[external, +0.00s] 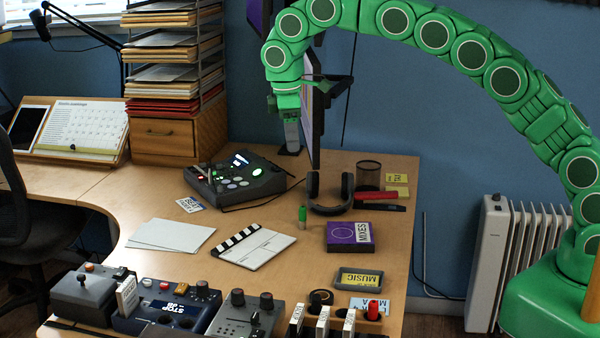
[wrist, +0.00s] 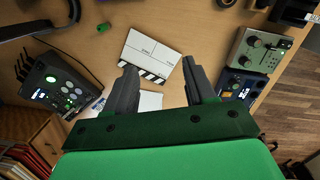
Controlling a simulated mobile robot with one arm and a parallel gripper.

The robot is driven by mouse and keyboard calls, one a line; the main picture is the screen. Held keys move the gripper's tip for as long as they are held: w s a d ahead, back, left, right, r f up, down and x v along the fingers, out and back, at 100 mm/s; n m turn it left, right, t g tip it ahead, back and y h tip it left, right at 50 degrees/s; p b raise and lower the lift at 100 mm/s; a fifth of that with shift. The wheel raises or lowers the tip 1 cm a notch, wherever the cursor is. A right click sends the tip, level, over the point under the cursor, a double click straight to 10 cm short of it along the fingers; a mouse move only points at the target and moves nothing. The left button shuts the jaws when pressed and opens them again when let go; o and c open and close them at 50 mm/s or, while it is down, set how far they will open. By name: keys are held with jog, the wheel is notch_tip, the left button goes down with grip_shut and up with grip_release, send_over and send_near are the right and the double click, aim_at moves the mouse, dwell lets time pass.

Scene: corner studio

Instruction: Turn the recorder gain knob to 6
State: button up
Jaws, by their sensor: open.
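My gripper (external: 291,132) hangs high over the back of the desk, fingers pointing down. In the wrist view my gripper (wrist: 163,72) is open and empty, its two dark fingers wide apart. No label clearly reads as recorder gain. A grey box with dark knobs (external: 242,318) sits at the front of the desk; it also shows at upper right in the wrist view (wrist: 264,48). Beside it is a blue box with a lit display (external: 163,312). A dark console with lit buttons (external: 235,182) stands at the back. Knob settings are too small to read.
A clapperboard (external: 255,246) and white sheets (external: 170,235) lie mid-desk. Headphones (external: 330,207), a purple box (external: 349,236) and a small green-topped object (external: 302,214) are at right. A tray stack (external: 170,75) and a dark monitor (external: 313,115) rise behind.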

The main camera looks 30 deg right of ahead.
jog(key=s+a+f+n, duration=0.15)
jog(key=a+f, duration=0.25)
jog(key=a, duration=0.4)
jog(key=a+f+n, duration=0.2)
jog(key=a+f, duration=0.2)
jog(key=a, duration=0.3)
jog(key=n+y, duration=0.1)
jog(key=n, duration=0.2)
send_over(205, 279)
jog(key=f, duration=0.6)
jog(key=w+d+f, duration=0.1)
jog(key=f, duration=0.2)
jog(key=shift+s+a+f+n, duration=0.25)
jog(key=shift+s+a+f, duration=0.1)
jog(key=shift+a, duration=0.1)
jog(key=shift+s+f, duration=0.15)
jog(key=shift+f, duration=3.7)
grip_shut()
